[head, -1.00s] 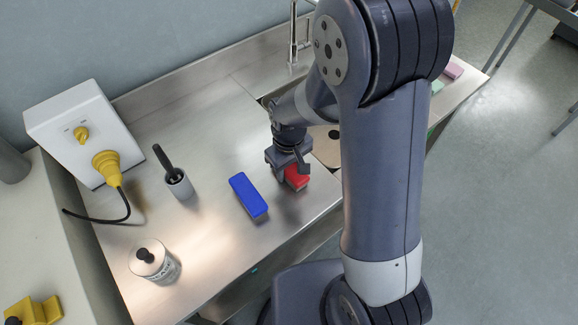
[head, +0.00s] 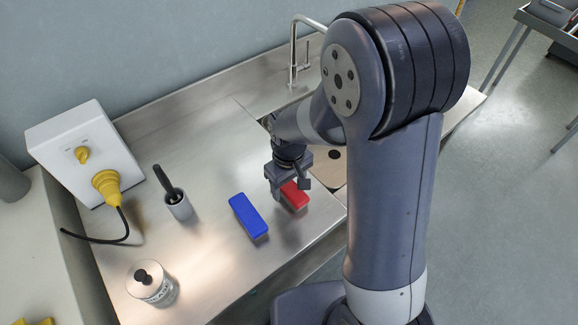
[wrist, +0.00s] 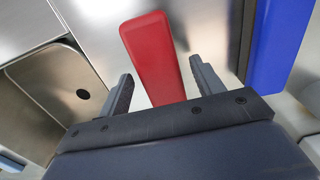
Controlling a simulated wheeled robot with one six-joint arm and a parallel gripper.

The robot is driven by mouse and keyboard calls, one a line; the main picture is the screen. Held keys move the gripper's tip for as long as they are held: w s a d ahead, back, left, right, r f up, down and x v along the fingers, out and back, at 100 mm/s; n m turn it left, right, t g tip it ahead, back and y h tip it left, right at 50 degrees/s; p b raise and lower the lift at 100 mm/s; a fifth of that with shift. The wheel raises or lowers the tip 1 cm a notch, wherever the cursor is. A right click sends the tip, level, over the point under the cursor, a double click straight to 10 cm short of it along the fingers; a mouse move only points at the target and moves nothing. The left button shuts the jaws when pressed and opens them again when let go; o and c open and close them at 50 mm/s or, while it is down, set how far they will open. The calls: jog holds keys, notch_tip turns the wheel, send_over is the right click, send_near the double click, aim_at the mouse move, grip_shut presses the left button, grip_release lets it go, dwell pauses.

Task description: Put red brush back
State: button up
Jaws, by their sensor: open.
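The red brush (head: 294,195) lies on the steel counter close to the sink, partly hidden by my gripper in the head view. In the wrist view the red brush (wrist: 152,58) reaches from between the fingers out ahead of them. My gripper (head: 290,191) is over the red brush with its fingers apart. In the wrist view my gripper (wrist: 163,85) is open, with one finger on each side of the brush and visible gaps beside it. A blue brush (head: 248,216) lies on the counter to the left; it also shows at the right of the wrist view (wrist: 278,40).
The sink basin (wrist: 50,95) and tap (head: 293,65) are close to the gripper.

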aim_at(289, 187)
notch_tip(289, 187, up, 10)
dwell(0.3)
jog(key=shift+c, duration=0.5)
